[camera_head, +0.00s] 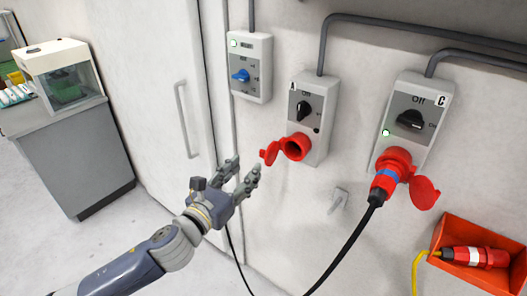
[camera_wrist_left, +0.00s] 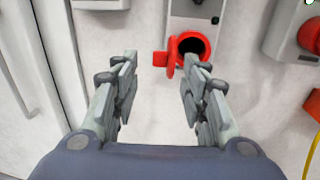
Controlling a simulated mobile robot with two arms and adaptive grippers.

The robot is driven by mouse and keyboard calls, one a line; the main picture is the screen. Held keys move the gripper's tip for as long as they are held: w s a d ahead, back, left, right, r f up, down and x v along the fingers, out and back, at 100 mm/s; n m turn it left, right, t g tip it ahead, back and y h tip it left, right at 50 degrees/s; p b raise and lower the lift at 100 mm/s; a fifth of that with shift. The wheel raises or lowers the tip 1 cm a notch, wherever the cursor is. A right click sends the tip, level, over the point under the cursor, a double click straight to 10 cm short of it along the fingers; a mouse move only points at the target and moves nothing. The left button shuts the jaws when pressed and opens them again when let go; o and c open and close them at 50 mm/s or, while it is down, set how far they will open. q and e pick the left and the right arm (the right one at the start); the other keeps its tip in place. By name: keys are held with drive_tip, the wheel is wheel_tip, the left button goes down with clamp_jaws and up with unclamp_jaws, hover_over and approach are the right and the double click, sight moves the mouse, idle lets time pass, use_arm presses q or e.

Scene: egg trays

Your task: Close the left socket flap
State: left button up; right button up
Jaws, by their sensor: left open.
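The left socket (camera_head: 296,147) is a red round opening at the bottom of the grey switch box marked A (camera_head: 314,115). Its red flap (camera_head: 270,153) hangs open on the left side of the socket. In the left wrist view the open flap (camera_wrist_left: 170,62) and the dark socket opening (camera_wrist_left: 192,45) show beyond the fingers. My left gripper (camera_head: 243,172) is open and empty, just left of and below the flap, apart from it. In the left wrist view its two fingers (camera_wrist_left: 158,90) frame the flap and socket from below. My right gripper is not in view.
Box C (camera_head: 407,115) on the right has a red plug (camera_head: 384,187) in its socket, with a black cable hanging down; its flap (camera_head: 424,193) stands open. A red bin (camera_head: 482,235) holds another red connector. A blue-knob box (camera_head: 250,75) and door handle (camera_head: 184,118) are left.

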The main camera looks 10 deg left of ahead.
sight(263, 152)
use_arm(q)
drive_tip(key=p+x, duration=0.2)
drive_tip(key=x, duration=0.6)
drive_tip(key=shift+w+d, duration=0.2)
drive_tip(key=shift+p+x, duration=0.35)
drive_tip(key=shift+x, duration=0.5)
